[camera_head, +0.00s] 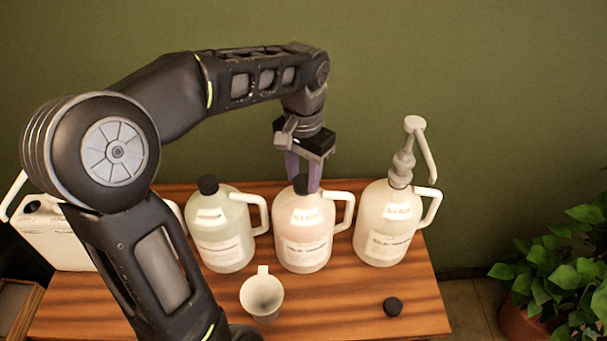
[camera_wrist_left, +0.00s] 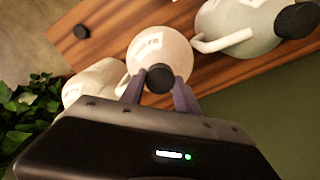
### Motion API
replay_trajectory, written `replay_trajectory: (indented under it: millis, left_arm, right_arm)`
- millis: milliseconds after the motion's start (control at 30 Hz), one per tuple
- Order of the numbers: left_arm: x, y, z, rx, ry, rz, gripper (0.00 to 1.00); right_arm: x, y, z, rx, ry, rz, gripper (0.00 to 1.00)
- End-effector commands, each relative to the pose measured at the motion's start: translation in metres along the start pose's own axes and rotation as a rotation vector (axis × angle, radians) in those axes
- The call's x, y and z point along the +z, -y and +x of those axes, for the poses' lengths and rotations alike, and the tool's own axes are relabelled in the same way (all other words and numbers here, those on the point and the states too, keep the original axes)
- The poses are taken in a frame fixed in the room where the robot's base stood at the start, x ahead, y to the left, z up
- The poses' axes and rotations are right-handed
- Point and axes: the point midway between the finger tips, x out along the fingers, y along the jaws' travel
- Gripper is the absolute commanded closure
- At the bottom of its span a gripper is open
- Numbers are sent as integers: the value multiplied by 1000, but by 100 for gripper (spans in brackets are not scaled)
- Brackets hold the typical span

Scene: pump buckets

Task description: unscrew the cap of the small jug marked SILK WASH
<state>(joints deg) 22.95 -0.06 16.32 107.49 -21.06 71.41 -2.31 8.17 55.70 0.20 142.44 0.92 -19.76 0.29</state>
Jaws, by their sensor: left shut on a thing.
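The jug (camera_head: 303,225) in the middle of three white-handled jugs is pale pink and stands upright on the wooden table; its label print is too small to read surely. Its black cap (camera_head: 300,184) is on its neck. My left gripper (camera_head: 303,182) comes down from above with its two purple fingers shut on this cap. In the left wrist view the cap (camera_wrist_left: 160,78) sits between the fingers, above the jug's body (camera_wrist_left: 158,48). My right gripper is not in view.
A greenish capped jug (camera_head: 222,235) stands to the left, a jug with a pump (camera_head: 385,225) to the right. A white measuring cup (camera_head: 262,295) and a loose black cap (camera_head: 393,306) are in front. A white canister (camera_head: 55,240) is far left, a plant (camera_head: 565,275) right.

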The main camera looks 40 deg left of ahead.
Motion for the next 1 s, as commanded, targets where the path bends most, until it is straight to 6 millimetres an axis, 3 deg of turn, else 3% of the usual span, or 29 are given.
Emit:
replay_trajectory:
  millis: [167, 800, 1000]
  left_arm:
    - [0, 0, 0, 0, -1, -75, 100]
    - [0, 0, 0, 1, -1, -1170, 100]
    - [0, 0, -1, 1, 0, -1304, 100]
  right_arm:
    - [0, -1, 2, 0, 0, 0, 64]
    - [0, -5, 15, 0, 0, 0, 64]
    - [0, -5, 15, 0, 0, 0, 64]
